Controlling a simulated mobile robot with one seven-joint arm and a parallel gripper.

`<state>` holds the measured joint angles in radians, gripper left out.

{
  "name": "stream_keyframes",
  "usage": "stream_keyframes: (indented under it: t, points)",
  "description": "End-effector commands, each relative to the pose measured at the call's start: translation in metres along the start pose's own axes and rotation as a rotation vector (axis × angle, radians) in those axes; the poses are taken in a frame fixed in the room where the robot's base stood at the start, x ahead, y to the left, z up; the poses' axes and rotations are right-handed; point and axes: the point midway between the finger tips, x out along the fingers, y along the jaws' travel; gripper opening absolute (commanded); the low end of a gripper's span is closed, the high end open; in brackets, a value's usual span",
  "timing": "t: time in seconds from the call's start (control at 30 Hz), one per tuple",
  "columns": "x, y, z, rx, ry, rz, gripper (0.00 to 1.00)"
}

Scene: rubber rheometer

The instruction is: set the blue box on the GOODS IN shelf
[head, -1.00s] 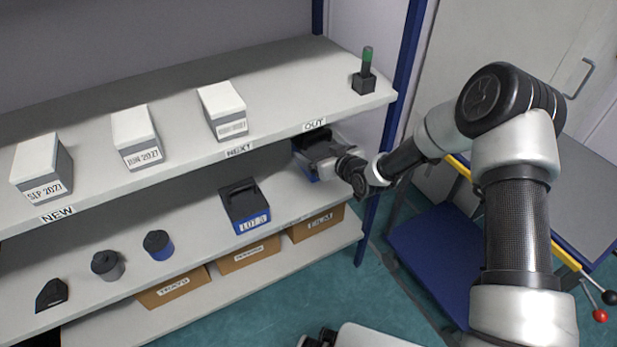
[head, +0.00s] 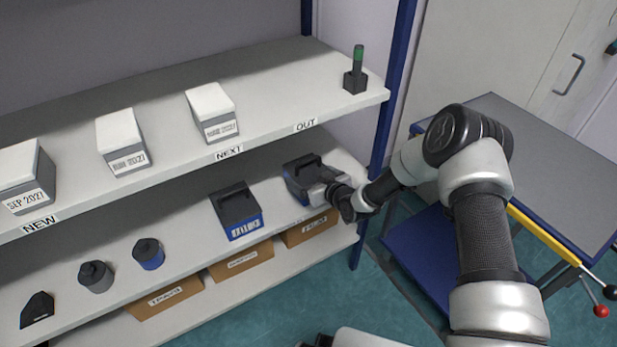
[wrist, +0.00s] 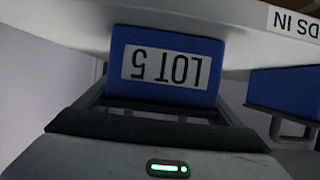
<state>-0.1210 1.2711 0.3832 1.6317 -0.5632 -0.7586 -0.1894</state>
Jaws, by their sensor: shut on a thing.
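The blue box (head: 296,187), with a dark grey top, is at the right end of the middle shelf (head: 185,222). My gripper (head: 318,181) is shut on it from the right and covers part of it. In the wrist view the box (wrist: 170,70) appears upside down, with its LOT 5 label facing the camera. Part of the shelf label, reading "DS IN", shows beside it on the shelf edge (wrist: 250,50). I cannot tell whether the box's underside touches the shelf.
Another blue box (head: 243,228) stands on the middle shelf to the left. The upper shelf (head: 265,120) is overhead, with white boxes and a green-handled tool (head: 356,75). Cardboard boxes (head: 240,263) are below. A blue post (head: 385,130) stands close to my arm.

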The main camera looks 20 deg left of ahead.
Motion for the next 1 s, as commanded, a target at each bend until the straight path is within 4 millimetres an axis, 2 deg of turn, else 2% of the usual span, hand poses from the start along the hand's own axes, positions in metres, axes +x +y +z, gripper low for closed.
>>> stream_keyframes:
  t: [0.1, 0.33, 0.37, 0.4, 0.43, 0.77, 0.87, 1.0]
  points:
    - [0.000, 0.001, -0.005, -0.002, 0.008, 0.001, 0.36]
    - [0.002, 0.000, -0.001, -0.001, 0.007, 0.001, 0.36]
    - [0.001, 0.000, 0.002, 0.000, 0.001, 0.000, 0.91]
    - [0.001, 0.000, 0.001, 0.000, 0.001, 0.000, 0.97]
    - [0.001, 0.000, 0.001, 0.000, 0.001, 0.000, 1.00]
    - [-0.004, 0.001, -0.003, 0.000, 0.000, 0.001, 1.00]
    - [-0.020, 0.000, -0.003, 0.000, -0.001, 0.000, 1.00]
    - [-0.051, 0.001, -0.004, 0.001, -0.002, 0.000, 1.00]
